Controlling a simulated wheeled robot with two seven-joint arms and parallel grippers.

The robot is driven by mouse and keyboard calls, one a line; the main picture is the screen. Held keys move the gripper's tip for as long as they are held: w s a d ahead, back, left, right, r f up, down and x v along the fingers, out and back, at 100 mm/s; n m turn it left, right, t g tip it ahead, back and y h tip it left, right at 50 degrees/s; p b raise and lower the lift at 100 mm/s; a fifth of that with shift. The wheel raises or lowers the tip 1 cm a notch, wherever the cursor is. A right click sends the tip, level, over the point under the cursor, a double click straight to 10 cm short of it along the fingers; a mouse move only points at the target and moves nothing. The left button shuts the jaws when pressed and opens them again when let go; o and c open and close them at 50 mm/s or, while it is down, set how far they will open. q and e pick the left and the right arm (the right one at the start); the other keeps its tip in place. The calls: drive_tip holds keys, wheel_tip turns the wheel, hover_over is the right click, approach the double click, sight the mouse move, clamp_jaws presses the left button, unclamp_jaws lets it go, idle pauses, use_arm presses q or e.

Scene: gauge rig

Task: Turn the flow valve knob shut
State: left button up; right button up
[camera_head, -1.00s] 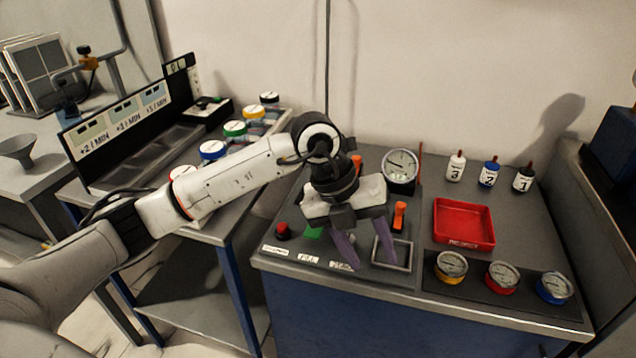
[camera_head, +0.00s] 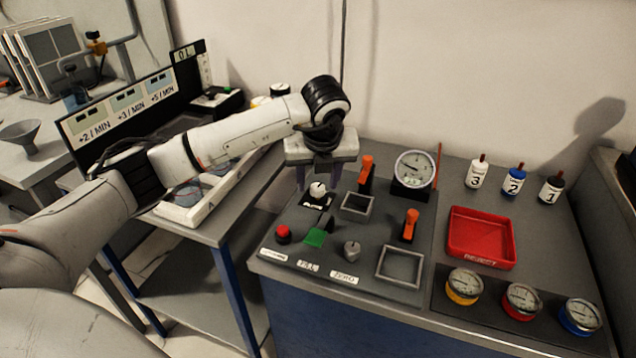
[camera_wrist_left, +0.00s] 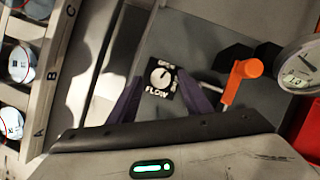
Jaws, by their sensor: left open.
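The flow valve knob (camera_head: 317,191) is a small white knob on a black plate toward the back left of the grey panel. In the left wrist view the knob (camera_wrist_left: 161,76) shows a dark pointer mark, and its plate reads FLOW. My left gripper (camera_head: 319,184) is open above the knob, its purple fingers pointing down on either side of it. In the left wrist view the fingers (camera_wrist_left: 157,102) stand left and right of the plate. I cannot tell whether they touch the knob. My right gripper is not in view.
Orange levers (camera_head: 366,174) (camera_head: 410,226) stand right of the knob. A red button (camera_head: 283,233), green switch (camera_head: 317,236) and grey knob (camera_head: 351,250) sit in front. A dial gauge (camera_head: 413,171) stands behind; a red tray (camera_head: 481,236) lies right.

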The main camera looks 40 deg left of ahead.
use_arm(q)
drive_tip(key=shift+w+a+f, duration=0.1)
drive_tip(key=shift+w+f, duration=0.1)
drive_tip(key=shift+f, duration=0.4)
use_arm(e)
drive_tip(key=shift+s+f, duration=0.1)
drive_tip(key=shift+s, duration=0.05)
